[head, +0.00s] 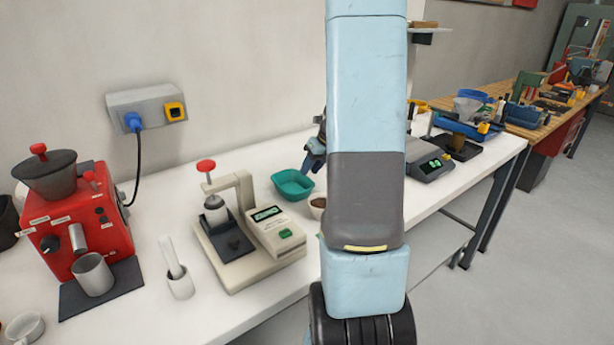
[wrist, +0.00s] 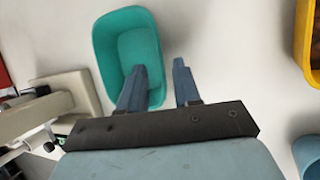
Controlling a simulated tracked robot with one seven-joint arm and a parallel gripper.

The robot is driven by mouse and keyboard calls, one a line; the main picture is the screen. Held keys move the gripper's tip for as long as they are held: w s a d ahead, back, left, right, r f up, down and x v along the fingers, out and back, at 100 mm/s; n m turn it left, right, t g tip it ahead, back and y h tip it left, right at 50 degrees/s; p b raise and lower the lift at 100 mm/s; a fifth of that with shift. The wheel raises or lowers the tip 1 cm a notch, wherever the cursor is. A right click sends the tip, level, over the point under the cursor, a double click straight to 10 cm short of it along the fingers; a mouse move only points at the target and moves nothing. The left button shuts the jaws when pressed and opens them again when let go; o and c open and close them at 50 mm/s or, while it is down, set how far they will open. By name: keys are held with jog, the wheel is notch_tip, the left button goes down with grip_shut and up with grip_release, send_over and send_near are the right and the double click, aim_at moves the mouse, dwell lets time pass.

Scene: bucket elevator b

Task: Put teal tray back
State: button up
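The teal tray (head: 292,186) stands on the white bench, left of my arm in the head view. In the wrist view the teal tray (wrist: 135,45) is at the upper middle, and it looks empty. My gripper (wrist: 161,66) is open, with one finger overlapping the tray's interior and the other outside its right wall. A gap shows between the fingers and the rim. Whether the inner finger is down inside the tray or above it, I cannot tell. In the head view my gripper (head: 313,160) is just behind the tray, partly hidden by my arm.
A beige press with a red knob (head: 243,230) stands left of the tray. A small bowl with brown contents (head: 318,206) is close by. A red grinder (head: 80,225) is farther left. A scale (head: 430,165) is right of my arm. A yellow container (wrist: 309,40) edges the wrist view.

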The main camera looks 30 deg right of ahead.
jog(key=v, duration=0.7)
jog(key=s+a+r+n, duration=0.3)
jog(key=a+r+n, duration=0.4)
jog(key=a+n, duration=0.25)
jog(key=s+a+r+n+h, duration=0.1)
jog(key=s+a+r+n, duration=0.3)
jog(key=s+a+n, duration=0.4)
jog(key=s+a+r+n+t+h, duration=0.1)
jog(key=s+a+r+n, duration=0.2)
jog(key=s+a+n, duration=0.5)
jog(key=s+n, duration=0.2)
jog(key=n, duration=0.8)
jog(key=shift+a+r+n+h, duration=0.15)
jog(key=shift+r+n+h, duration=0.15)
jog(key=shift+r+n, duration=0.1)
